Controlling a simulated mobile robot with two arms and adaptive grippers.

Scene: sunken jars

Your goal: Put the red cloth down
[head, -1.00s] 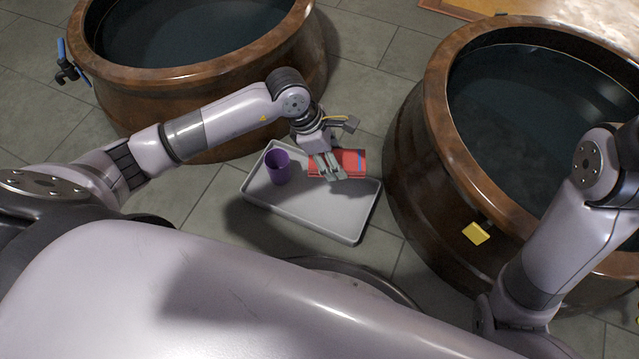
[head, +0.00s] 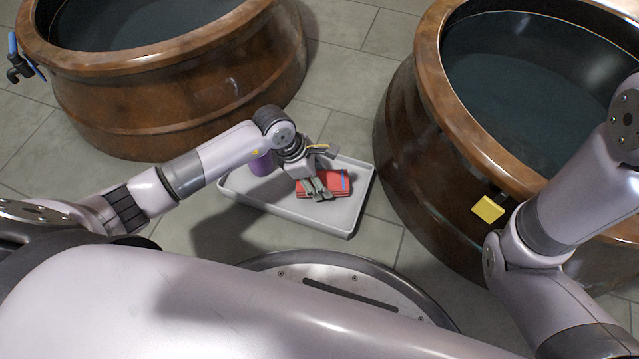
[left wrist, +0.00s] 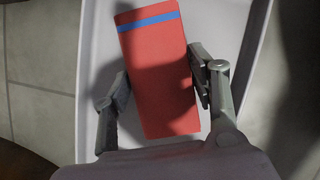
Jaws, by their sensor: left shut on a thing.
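The red cloth (head: 335,181), a folded rectangle with a blue stripe near one end, is over the grey tray (head: 289,213). My left gripper (head: 319,189) is shut on it from above. In the left wrist view, the cloth (left wrist: 160,75) lies between the two fingers of the gripper (left wrist: 160,85), one at each long side, its striped end pointing away. The tray (left wrist: 232,30) shows beneath it. I cannot tell whether the cloth touches the tray floor. My right gripper is out of view.
Large copper tubs of dark water stand at the left (head: 180,95) and right (head: 420,150). A yellow tag (head: 487,209) is on the right tub. The tray's front right is clear.

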